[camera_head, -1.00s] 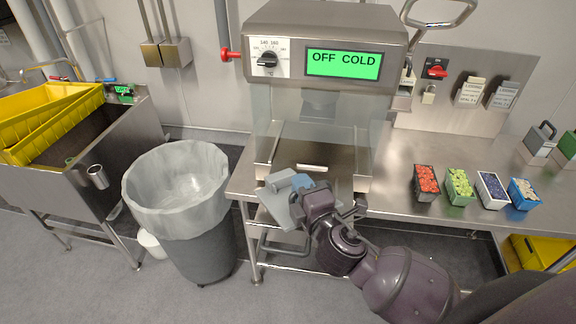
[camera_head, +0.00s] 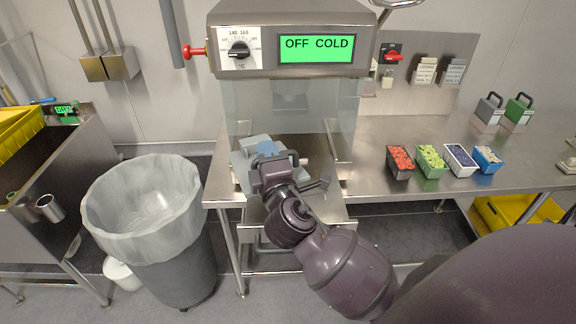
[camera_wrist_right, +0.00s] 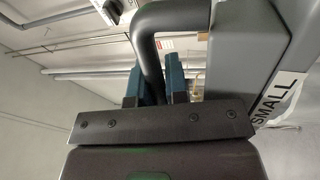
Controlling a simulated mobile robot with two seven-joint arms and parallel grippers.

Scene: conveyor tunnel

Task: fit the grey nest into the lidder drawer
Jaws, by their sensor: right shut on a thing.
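The grey nest (camera_head: 244,167) is at the front of the lidder (camera_head: 290,105), over the drawer opening, partly hidden by my right gripper. My right gripper (camera_head: 268,150) is shut on the nest's handle. In the right wrist view the dark handle (camera_wrist_right: 150,45) passes between the blue-green fingers (camera_wrist_right: 156,84), and the grey nest body (camera_wrist_right: 245,40) has a label reading SMALL. The lidder drawer (camera_head: 315,180) shows at the machine's front, mostly behind my gripper. Whether the nest touches the drawer cannot be told. My left gripper is not in view.
The lidder display reads OFF COLD. Filled punnets, one of them red (camera_head: 400,160), stand on the steel bench to the right. Two more handled nests, grey (camera_head: 489,108) and green (camera_head: 519,108), stand behind them. A lined bin (camera_head: 150,215) stands at left.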

